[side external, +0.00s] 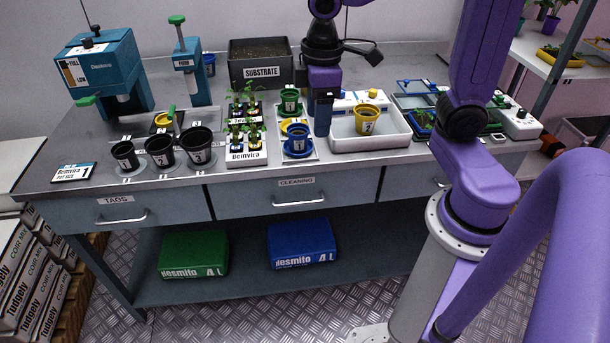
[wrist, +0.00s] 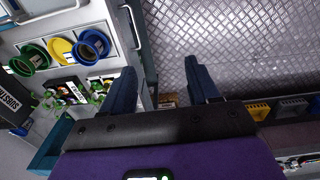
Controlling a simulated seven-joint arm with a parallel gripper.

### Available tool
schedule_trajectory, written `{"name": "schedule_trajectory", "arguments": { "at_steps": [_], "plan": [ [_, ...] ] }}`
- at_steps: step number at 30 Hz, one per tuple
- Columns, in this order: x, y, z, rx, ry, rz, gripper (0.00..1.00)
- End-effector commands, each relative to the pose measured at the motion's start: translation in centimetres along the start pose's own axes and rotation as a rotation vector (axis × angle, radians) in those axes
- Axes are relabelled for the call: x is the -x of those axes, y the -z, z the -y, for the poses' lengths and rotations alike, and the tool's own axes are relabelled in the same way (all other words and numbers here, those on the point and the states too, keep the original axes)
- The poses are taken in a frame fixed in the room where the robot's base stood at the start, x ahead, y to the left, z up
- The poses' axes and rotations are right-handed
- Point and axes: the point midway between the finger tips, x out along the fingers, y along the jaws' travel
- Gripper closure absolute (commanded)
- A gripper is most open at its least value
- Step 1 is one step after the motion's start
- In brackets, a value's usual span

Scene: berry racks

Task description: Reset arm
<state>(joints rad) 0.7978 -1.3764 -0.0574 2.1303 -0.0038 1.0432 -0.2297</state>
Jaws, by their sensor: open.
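My purple arm reaches over the bench, and my gripper (side external: 322,118) hangs beside the blue pot in the side view. In the wrist view my gripper (wrist: 163,88) shows two dark blue fingers spread apart with nothing between them. The blue pot (side external: 298,138) stands on a white tray just left of my gripper, with a green pot (side external: 290,100) behind it. A yellow pot (side external: 367,119) sits in the white basin (side external: 398,137) to the right. The blue pot (wrist: 94,44) and green pot (wrist: 33,57) also show at the upper left of the wrist view.
Several black pots (side external: 160,149) stand at the bench's left. A seedling tray (side external: 247,151) stands left of the blue pot. The substrate bin (side external: 261,63) and a teal machine (side external: 104,69) stand behind. Green and blue packs (side external: 302,243) lie on the lower shelf.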

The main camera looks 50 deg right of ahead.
Motion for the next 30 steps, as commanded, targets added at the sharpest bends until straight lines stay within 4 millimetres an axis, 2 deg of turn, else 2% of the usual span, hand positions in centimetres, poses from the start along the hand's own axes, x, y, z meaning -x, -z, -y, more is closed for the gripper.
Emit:
{"name": "schedule_trajectory", "arguments": {
  "at_steps": [1,6,12,18,30],
  "plan": [
    [-0.3,-0.9,1.8,0.038,0.002,-0.002,0.4],
    [-1.4,-4.0,6.5,0.14,0.008,-0.004,0.4],
    [-2.6,-7.9,10.0,0.238,0.015,-0.007,0.4],
    [-3.2,-9.9,11.2,0.283,0.018,-0.008,0.4],
    [-3.3,-10.1,11.3,0.287,0.018,-0.007,0.4]
  ]
}}
